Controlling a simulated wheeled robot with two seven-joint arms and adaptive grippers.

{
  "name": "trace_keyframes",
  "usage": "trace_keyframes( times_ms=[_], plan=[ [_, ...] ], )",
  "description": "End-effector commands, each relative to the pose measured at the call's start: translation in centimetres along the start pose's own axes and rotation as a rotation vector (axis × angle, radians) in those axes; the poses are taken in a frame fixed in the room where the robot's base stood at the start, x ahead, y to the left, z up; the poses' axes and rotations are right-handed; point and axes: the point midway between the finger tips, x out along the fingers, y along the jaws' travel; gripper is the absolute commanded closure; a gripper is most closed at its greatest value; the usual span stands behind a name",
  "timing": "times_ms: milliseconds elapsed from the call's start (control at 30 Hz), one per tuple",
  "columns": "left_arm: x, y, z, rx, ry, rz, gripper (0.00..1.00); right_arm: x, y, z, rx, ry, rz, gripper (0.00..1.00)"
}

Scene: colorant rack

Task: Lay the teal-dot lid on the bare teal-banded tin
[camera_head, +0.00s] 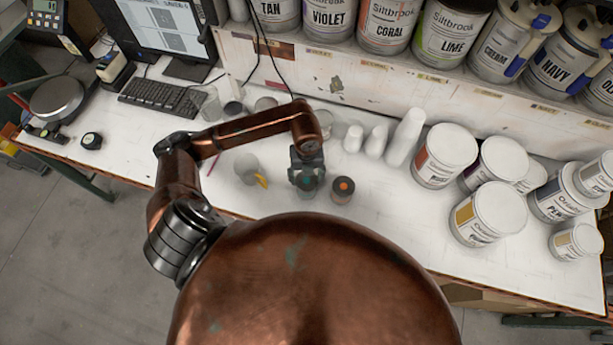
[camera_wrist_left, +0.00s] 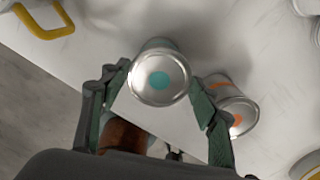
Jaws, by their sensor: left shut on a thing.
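The teal-dot lid (camera_wrist_left: 160,79) is a round silver disc with a teal spot, between the fingers of my left gripper (camera_wrist_left: 166,88) in the left wrist view. My left gripper (camera_head: 307,179) is shut on the lid. The teal-banded tin (camera_wrist_left: 154,47) shows just behind the lid, in line with it. In the head view the tin (camera_head: 306,194) stands under the gripper, mostly hidden. I cannot tell whether the lid touches its rim. My right gripper is not in view.
An orange-dot lidded tin (camera_head: 342,189) stands close beside, near my right finger in the wrist view. A cup with a yellow handle (camera_head: 248,168) is to the left. White cones (camera_head: 405,138) and paint tubs (camera_head: 445,155) stand to the right. A keyboard (camera_head: 162,100) lies back left.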

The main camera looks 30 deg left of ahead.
Motion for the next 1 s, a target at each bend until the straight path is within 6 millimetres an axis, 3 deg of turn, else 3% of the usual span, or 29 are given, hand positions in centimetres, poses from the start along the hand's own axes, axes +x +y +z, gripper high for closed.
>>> trace_keyframes(
  times_ms=[167,200,467,800,1000],
  plan=[
    [0.1,0.0,0.0,0.000,0.000,0.000,0.56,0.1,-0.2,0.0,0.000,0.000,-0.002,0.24],
    [0.1,0.0,0.0,0.000,0.000,0.000,0.42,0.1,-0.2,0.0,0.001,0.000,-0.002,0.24],
    [0.1,0.0,0.0,0.000,0.000,0.000,0.25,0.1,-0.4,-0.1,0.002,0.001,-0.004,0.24],
    [-0.2,0.0,0.0,0.000,-0.001,-0.001,0.24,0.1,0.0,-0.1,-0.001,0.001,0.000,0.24],
    [-2.9,-0.1,0.1,0.001,-0.004,-0.002,0.24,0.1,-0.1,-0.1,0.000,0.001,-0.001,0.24]
  ],
)
